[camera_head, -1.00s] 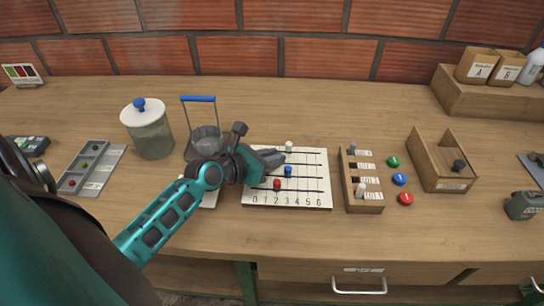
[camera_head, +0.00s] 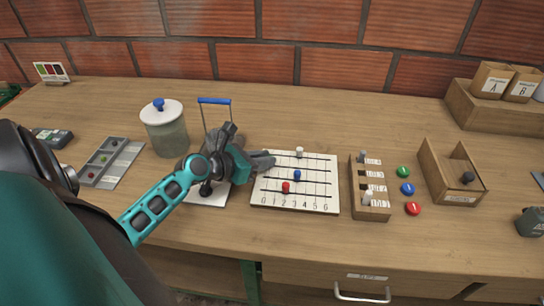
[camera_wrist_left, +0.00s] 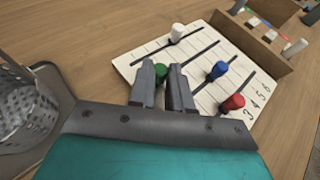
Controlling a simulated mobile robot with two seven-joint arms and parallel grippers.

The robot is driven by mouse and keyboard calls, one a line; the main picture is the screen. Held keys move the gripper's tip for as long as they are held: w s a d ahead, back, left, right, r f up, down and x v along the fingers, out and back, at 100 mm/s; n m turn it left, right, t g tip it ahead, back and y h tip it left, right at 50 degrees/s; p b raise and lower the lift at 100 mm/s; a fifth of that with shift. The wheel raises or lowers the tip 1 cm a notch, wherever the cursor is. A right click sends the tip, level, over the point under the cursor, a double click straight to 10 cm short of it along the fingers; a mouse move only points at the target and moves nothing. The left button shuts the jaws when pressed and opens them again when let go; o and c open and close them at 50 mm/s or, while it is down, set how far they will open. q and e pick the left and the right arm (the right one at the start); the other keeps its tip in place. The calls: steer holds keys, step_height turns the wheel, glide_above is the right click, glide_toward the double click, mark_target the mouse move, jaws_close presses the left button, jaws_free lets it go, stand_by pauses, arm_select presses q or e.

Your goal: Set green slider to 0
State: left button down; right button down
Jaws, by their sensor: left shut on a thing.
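The white slider board (camera_head: 327,202) lies flat on the table, with several slotted rows and a scale from 0 to 6. My left gripper (camera_head: 270,160) reaches over its left edge; the wrist view shows its two fingers (camera_wrist_left: 164,82) shut around the green slider knob (camera_wrist_left: 160,69). The gripper hides the green knob in the head view. It is near the left, low-number end of its row; I cannot read its exact number. The white knob (camera_head: 299,152), blue knob (camera_head: 297,175) and red knob (camera_head: 285,187) stand in other rows. My right gripper is not in view.
A metal basket with a blue handle (camera_head: 214,100) stands beside my left gripper, behind it. A lidded jar (camera_head: 166,132) is further left. A wooden switch box (camera_head: 371,207) and several coloured buttons (camera_head: 407,188) are right of the board.

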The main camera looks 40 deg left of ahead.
arm_select(q)
steer(key=shift+s+a+f, duration=0.1)
steer(key=c, duration=1)
jaws_free()
steer(key=shift+c, duration=0.2)
steer(key=shift+s, duration=0.1)
steer(key=p+v, duration=0.1)
steer(key=v, duration=1.1)
steer(key=shift+s+a+r, duration=0.1)
steer(key=shift+s+r, duration=0.2)
